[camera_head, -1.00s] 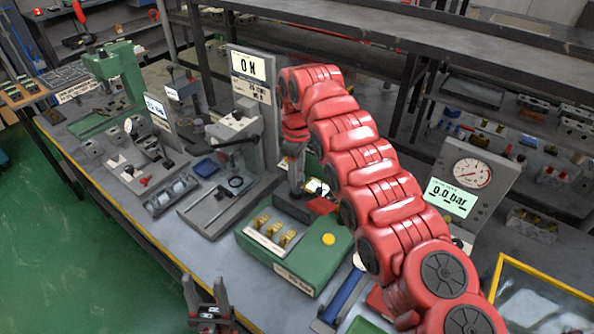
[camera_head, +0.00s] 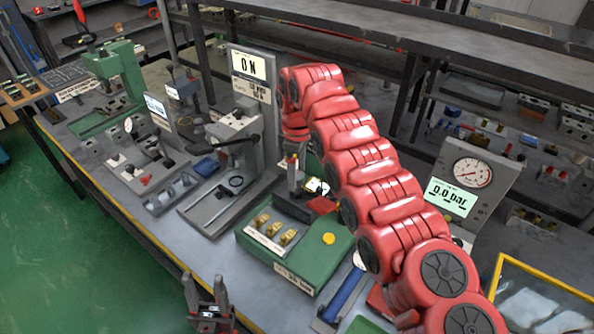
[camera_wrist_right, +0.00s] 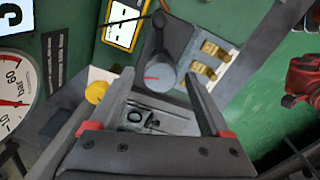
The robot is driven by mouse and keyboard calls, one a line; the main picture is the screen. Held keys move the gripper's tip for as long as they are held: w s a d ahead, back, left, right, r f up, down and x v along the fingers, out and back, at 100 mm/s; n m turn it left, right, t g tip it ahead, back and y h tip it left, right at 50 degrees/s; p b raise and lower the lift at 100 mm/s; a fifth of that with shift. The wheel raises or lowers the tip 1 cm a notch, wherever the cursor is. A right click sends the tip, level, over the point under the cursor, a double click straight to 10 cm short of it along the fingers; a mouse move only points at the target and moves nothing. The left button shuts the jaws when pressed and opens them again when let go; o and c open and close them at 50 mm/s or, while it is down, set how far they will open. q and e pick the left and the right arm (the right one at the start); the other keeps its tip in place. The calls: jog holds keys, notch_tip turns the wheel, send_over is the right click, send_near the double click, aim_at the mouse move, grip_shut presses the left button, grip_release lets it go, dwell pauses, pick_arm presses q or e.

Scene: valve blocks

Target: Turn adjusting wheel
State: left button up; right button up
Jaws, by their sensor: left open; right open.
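A grey round wheel (camera_wrist_right: 160,76) with a red mark shows in the right wrist view, between the fingertips as seen there; I take it for the adjusting wheel. Whether the fingers touch it or hover above it, I cannot tell. My right gripper (camera_wrist_right: 158,84) is open with no object clearly held. In the head view my right gripper (camera_head: 293,180) points down behind the green fixture, partly hidden by my red arm, and the wheel cannot be made out. My left gripper (camera_head: 209,305) is open and empty at the bottom, in front of the bench.
The green fixture (camera_head: 310,262) holds several brass valve blocks (camera_head: 271,229) and has a yellow button (camera_head: 328,239). A press with a force display (camera_head: 249,66) stands behind left. A black ball-ended lever (camera_wrist_right: 160,19) is near the wheel.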

notch_tip(320, 180, up, 2)
jog(key=shift+r, duration=0.2)
notch_tip(320, 180, up, 4)
jog(key=shift+a+r+p, duration=0.1)
jog(key=shift+a+p, duration=0.05)
jog(key=shift+p, duration=1.1)
notch_tip(320, 180, up, 11)
jog(key=p, duration=1)
jog(key=shift+d+p, duration=0.2)
jog(key=shift+p, duration=0.2)
jog(key=shift+s+f, duration=0.1)
jog(key=shift+f, duration=0.1)
